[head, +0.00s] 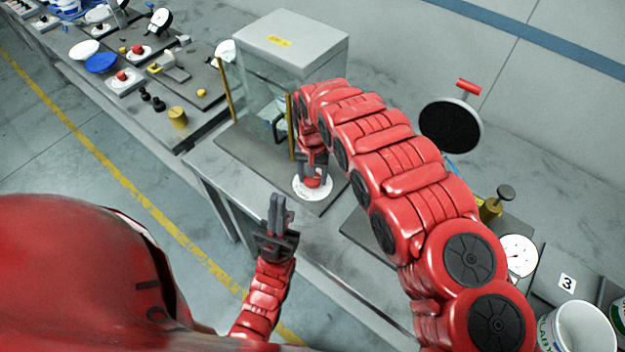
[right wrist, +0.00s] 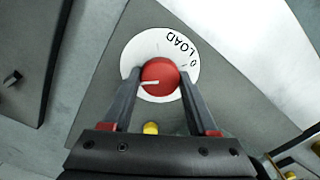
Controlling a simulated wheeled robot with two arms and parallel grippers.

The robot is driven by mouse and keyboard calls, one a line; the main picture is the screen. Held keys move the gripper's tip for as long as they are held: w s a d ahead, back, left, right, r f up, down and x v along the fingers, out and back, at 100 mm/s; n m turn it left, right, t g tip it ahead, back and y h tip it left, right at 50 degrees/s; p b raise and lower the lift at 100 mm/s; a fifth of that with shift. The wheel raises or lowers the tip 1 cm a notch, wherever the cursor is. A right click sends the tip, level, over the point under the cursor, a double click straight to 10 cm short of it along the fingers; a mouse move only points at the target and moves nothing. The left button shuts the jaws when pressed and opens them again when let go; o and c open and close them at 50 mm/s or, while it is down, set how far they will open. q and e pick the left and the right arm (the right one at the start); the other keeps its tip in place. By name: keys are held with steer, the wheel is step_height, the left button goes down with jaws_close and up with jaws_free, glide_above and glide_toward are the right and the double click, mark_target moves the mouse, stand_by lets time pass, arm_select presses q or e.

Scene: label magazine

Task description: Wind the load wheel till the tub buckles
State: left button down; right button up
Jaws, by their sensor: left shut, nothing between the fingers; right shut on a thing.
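The load wheel is a red knob (right wrist: 160,70) with a white line, on a white dial (right wrist: 180,45) marked LOAD and 0. The line points left in the right wrist view, away from the 0. My right gripper (right wrist: 155,85) is shut on the knob, one finger at each side. In the head view the dial (head: 313,193) lies in front of a glass-sided cabinet (head: 262,100) with a grey top. My right arm hides part of the cabinet; I cannot make out a tub inside. My left gripper (head: 279,208) is shut and empty, left of the dial.
A white tub (head: 578,328) stands at the lower right, near a plate marked 3 (head: 567,283). Another bench (head: 150,115) with knobs and bowls runs to the upper left.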

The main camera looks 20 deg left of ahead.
steer(key=shift+m+b, duration=0.4)
steer(key=shift+m, duration=0.1)
steer(key=o, duration=1.4)
